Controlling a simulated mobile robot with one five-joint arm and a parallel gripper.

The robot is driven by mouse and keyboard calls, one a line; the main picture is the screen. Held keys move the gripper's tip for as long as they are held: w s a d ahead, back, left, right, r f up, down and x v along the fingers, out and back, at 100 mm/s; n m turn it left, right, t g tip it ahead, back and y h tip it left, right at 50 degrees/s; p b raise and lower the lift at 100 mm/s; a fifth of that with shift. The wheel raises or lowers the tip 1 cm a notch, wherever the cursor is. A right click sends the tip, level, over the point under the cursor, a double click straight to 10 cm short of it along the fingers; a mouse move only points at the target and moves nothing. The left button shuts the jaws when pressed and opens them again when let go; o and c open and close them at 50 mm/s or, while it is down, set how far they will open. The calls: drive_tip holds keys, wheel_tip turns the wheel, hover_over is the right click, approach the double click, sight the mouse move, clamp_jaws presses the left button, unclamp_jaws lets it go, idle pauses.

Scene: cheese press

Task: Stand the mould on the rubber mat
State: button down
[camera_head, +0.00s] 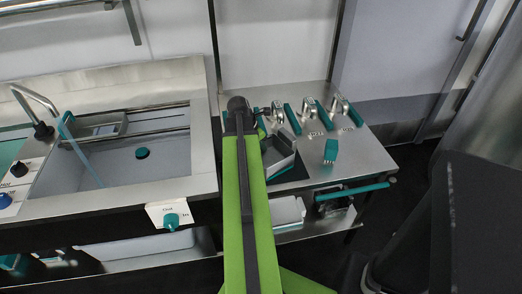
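A grey, box-like thing with pale inner walls, which looks like the mould (280,155), is at the left of the steel table, just right of my green arm. It appears tilted, and its left part is hidden by the arm. A dark patch that looks like the rubber mat (295,174) shows below and right of it. I cannot tell whether the mould touches the mat. My gripper (262,128) is at the far end of my arm, close to the mould's upper left. The arm mostly hides its fingers, so I cannot see whether it grips anything.
A sink (110,160) with a tap lies left of my arm. Several steel fittings with teal handles (312,108) line the back of the table. A teal brush-like block (331,150) stands at the right. A white bin (288,211) is underneath. The table's front right (365,160) is clear.

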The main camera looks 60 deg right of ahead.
drive_tip(key=shift+f, duration=0.1)
drive_tip(key=c, duration=1.6)
unclamp_jaws()
drive_tip(key=shift+c, duration=0.2)
drive_tip(key=shift+r+p, duration=0.3)
drive_tip(key=shift+r, duration=0.15)
drive_tip(key=p+v, duration=1)
drive_tip(key=v, duration=0.1)
drive_tip(key=shift+s+r, duration=0.1)
drive_tip(key=shift+r, duration=0.05)
drive_tip(key=shift+a+r+p, duration=0.15)
drive_tip(key=shift+p, duration=0.25)
